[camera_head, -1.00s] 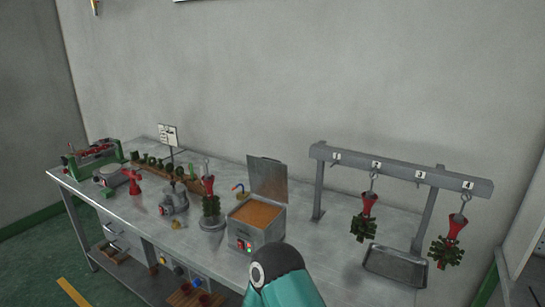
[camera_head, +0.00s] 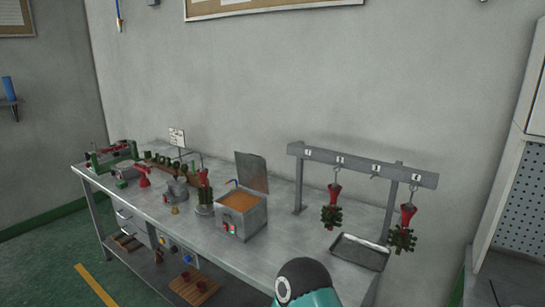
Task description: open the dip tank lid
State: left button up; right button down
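The dip tank (camera_head: 239,226) is a grey square box on the metal bench, with orange-brown contents showing at its open top. Its lid (camera_head: 252,171) stands raised at the back edge, close to upright. A teal arm link of mine with a dark rounded joint shows at the bottom centre, in front of the bench and apart from the tank. Neither of my grippers shows in the view.
A grey rack (camera_head: 361,166) right of the tank carries hanging red-and-green wax trees (camera_head: 331,217). A shallow tray (camera_head: 361,251) lies under it. The bench (camera_head: 150,208) holds more tools farther left.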

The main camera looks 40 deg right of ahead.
aim_at(251, 170)
jog(key=z, duration=0.45)
jog(key=i, duration=0.95)
jog(key=u, duration=0.05)
